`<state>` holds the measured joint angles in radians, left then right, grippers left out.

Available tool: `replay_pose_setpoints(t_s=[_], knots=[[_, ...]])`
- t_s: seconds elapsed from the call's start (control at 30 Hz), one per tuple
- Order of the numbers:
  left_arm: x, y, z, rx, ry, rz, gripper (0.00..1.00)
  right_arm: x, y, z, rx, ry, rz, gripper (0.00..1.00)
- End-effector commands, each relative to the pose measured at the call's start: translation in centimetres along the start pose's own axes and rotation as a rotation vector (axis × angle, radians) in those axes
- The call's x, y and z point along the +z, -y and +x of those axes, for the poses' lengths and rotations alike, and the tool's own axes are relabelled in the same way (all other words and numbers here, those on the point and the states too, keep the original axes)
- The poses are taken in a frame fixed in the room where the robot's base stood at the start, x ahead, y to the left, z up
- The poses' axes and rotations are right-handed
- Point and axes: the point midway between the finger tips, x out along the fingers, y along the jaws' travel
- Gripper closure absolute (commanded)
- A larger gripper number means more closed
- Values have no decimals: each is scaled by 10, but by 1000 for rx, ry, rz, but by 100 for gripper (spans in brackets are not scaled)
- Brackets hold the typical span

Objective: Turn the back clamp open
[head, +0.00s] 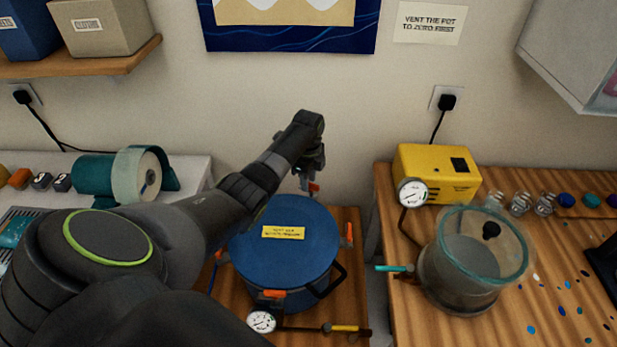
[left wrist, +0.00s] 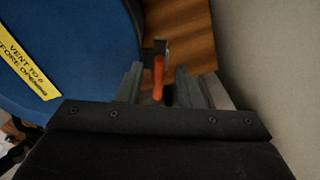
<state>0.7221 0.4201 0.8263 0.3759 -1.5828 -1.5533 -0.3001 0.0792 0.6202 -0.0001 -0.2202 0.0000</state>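The blue pressure pot (head: 285,245) stands on a wooden surface, lid on, with a yellow label on top. Its back clamp (head: 314,188) has an orange handle and is mostly hidden by my left gripper (head: 309,174), which reaches over the pot from the left. In the left wrist view the orange handle of the back clamp (left wrist: 158,78) lies between the two fingers of my left gripper (left wrist: 160,88). The fingers are apart, with a gap on each side of the handle. My right gripper is not in view.
Other orange clamps sit at the pot's right (head: 349,235), front (head: 274,293) and left. A pressure gauge (head: 262,321) is at the front. The wall is close behind the gripper. A glass chamber (head: 472,262) and yellow pump (head: 437,172) stand on the right table.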

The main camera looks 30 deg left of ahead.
Motion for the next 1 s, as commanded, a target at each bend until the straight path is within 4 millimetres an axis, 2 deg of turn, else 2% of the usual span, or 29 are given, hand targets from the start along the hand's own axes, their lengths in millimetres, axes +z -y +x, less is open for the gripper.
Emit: replay_pose_setpoints(t_s=[0.13,0.27,0.47,0.7,0.8,0.83,1.0], knots=[[0,0,-4,-1,0,0,67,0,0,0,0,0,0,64],[0,1,-19,-2,1,0,67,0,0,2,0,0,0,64],[1,1,-61,-6,2,1,67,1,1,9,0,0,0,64],[0,1,-122,-6,2,1,67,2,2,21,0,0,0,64],[0,1,-148,-5,1,1,67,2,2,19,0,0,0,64],[0,0,-155,-1,0,0,67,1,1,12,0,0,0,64],[0,0,-169,1,0,0,67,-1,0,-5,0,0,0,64]])
